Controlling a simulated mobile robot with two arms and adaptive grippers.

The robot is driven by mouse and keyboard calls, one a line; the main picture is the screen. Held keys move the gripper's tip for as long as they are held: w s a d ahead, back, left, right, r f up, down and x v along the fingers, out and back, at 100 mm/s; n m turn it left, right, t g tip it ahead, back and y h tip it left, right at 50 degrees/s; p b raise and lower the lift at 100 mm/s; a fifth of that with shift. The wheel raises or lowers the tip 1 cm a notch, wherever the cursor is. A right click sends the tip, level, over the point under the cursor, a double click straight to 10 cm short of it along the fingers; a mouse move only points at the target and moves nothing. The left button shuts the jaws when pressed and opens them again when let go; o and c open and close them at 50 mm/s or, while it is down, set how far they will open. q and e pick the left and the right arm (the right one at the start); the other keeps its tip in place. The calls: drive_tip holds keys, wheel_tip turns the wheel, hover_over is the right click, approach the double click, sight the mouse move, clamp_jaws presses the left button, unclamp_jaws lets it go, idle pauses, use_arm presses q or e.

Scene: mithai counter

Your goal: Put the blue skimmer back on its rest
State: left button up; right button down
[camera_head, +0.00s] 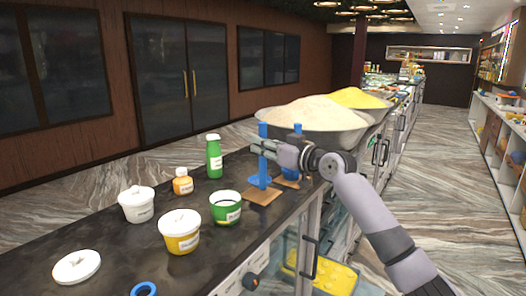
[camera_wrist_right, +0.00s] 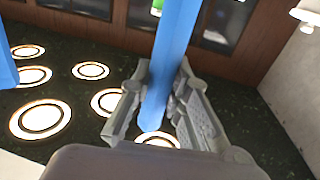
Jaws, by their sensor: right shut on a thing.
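My right gripper (camera_head: 264,149) is shut on the upright handle of the blue skimmer (camera_head: 261,181), whose round blue foot is low over a brown square pad (camera_head: 262,197) on the counter. I cannot tell whether the foot touches the pad. In the right wrist view the blue handle (camera_wrist_right: 170,50) runs between the fingers (camera_wrist_right: 158,105). A second blue upright piece (camera_head: 290,173) stands just right of it on another brown pad (camera_head: 287,184), partly hidden by my gripper. My left gripper is out of view.
Large metal bowls of powder (camera_head: 313,124) stand behind the gripper. A blue ring (camera_head: 144,289) lies at the front.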

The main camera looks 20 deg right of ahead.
wheel_tip(320, 180, down, 3)
drive_tip(key=shift+r, duration=0.2)
drive_tip(key=shift+f, duration=0.25)
drive_tip(key=c, duration=1.5)
unclamp_jaws()
drive_tip(key=shift+r, duration=0.1)
